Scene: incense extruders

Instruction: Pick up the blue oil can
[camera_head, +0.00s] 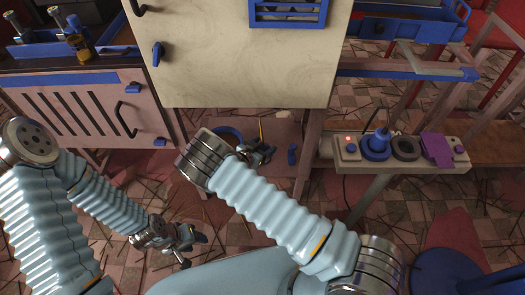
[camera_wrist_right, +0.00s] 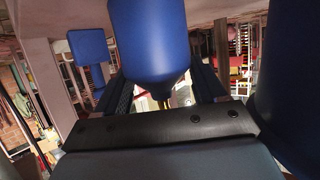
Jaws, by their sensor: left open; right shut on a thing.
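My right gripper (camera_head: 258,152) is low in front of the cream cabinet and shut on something. In the right wrist view, a smooth blue body with a tapered end (camera_wrist_right: 150,40), which looks like the blue oil can, sits between the fingers (camera_wrist_right: 165,88). In the head view, the held thing is mostly hidden by my right wrist; a curved blue edge (camera_head: 228,131) shows behind it. My left gripper (camera_head: 187,245) is open and empty above the floor at lower left.
A cream cabinet (camera_head: 235,55) stands ahead. On the right, a narrow bench carries a control box (camera_head: 348,150), a blue cone-topped piece (camera_head: 377,146), a dark ring (camera_head: 406,149) and a purple block (camera_head: 437,149). A pink slatted cabinet (camera_head: 75,115) stands left. Thin sticks litter the floor.

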